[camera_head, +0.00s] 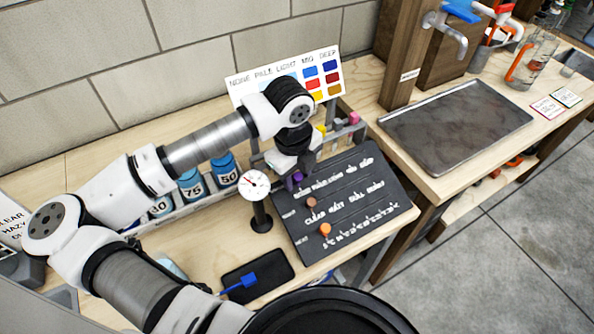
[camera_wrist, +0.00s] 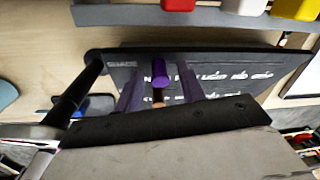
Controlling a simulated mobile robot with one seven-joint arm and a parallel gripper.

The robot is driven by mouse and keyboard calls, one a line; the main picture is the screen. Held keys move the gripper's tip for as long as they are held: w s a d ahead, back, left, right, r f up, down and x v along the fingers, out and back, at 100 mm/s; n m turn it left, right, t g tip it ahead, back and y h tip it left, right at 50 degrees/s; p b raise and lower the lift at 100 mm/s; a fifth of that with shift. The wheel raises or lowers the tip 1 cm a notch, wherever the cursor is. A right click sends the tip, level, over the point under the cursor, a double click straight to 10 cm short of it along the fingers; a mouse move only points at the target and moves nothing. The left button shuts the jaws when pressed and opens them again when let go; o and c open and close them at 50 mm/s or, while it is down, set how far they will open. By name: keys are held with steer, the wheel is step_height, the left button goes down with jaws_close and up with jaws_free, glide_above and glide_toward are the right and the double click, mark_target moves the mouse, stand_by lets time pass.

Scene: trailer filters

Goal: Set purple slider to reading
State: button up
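A dark slider board (camera_head: 385,178) lies on the bench with three rows of lettering. The purple slider (camera_head: 298,178) is on the top row, near its left end. In the wrist view its purple knob (camera_wrist: 158,80) is left of the word row. The brown slider (camera_head: 311,203) and orange slider (camera_head: 325,229) are on the lower rows. My gripper (camera_head: 291,182) is low over the board's left part. In the wrist view my gripper (camera_wrist: 160,88) is open, one finger on each side of the purple knob, with gaps visible. Whether either finger touches it cannot be told.
A white dial gauge (camera_head: 254,184) with a red needle stands left of the board. A colour chart (camera_head: 321,75) headed NONE to DEEP stands behind. Numbered blue bottles (camera_head: 224,169) stand left of the gauge. A metal tray (camera_head: 455,124) lies on the right bench.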

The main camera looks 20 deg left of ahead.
mark_target(315, 175)
jaws_close()
steer(key=w+d+b, duration=0.2)
steer(key=shift+w+d+f, duration=0.1)
steer(key=shift+w+d, duration=0.25)
steer(key=shift+w, duration=0.05)
steer(key=shift+w+d+b, duration=0.25)
steer(key=shift+b, duration=0.05)
jaws_free()
step_height(315, 175, up, 14)
steer(key=s+b, duration=0.1)
steer(key=b, duration=0.1)
steer(key=shift+a, duration=0.3)
